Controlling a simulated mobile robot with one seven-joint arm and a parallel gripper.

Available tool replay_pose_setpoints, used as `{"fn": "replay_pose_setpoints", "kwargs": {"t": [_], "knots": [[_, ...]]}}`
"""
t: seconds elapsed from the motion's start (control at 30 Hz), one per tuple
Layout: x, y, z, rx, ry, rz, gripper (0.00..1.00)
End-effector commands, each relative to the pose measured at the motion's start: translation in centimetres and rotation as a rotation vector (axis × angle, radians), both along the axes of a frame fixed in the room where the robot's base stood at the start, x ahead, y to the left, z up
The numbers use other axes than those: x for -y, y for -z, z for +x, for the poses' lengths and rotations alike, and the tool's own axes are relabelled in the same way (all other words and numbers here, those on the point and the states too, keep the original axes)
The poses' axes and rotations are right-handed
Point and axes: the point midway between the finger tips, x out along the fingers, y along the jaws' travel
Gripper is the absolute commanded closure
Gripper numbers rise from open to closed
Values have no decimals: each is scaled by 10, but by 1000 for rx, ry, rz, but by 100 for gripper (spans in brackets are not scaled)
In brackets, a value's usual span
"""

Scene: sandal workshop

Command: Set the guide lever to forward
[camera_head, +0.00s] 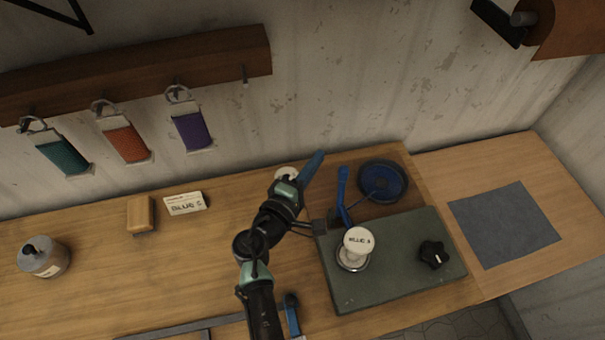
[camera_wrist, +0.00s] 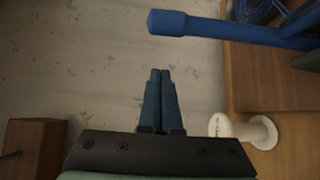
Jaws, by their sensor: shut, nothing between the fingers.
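A blue lever (camera_head: 343,190) with a thicker tip stands at the back left corner of the green machine plate (camera_head: 400,285). In the wrist view the lever (camera_wrist: 225,30) runs across the upper right, its knobbed end to the left. My gripper (camera_head: 314,162) is left of the lever, with its blue fingers shut and empty. In the wrist view my gripper (camera_wrist: 160,72) points up, and its fingertips appear apart from the lever's end. No label showing the lever's direction can be read.
A blue wheel (camera_head: 382,181) lies behind the plate. A white-topped post (camera_head: 358,241) and black knob (camera_head: 434,255) stand on it. A white spool (camera_wrist: 243,130) is close to my gripper. A blue handle (camera_head: 292,315) is at the front. A grey mat (camera_head: 505,224) lies right.

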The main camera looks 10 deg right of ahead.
Motion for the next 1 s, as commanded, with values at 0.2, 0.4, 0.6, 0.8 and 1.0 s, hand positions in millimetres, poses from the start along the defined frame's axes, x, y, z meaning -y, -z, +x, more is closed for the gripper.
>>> {"fn": "replay_pose_setpoints", "kwargs": {"t": [0.2, 0.4, 0.6, 0.8, 1.0], "knots": [[13, -6, -28, -3, 0, -2, 100], [18, -5, -36, 0, -1, 0, 100], [18, -4, -36, 1, 0, -1, 100], [18, -3, -40, 1, 0, -1, 100], [19, -3, -55, 1, 2, -1, 100]]}}
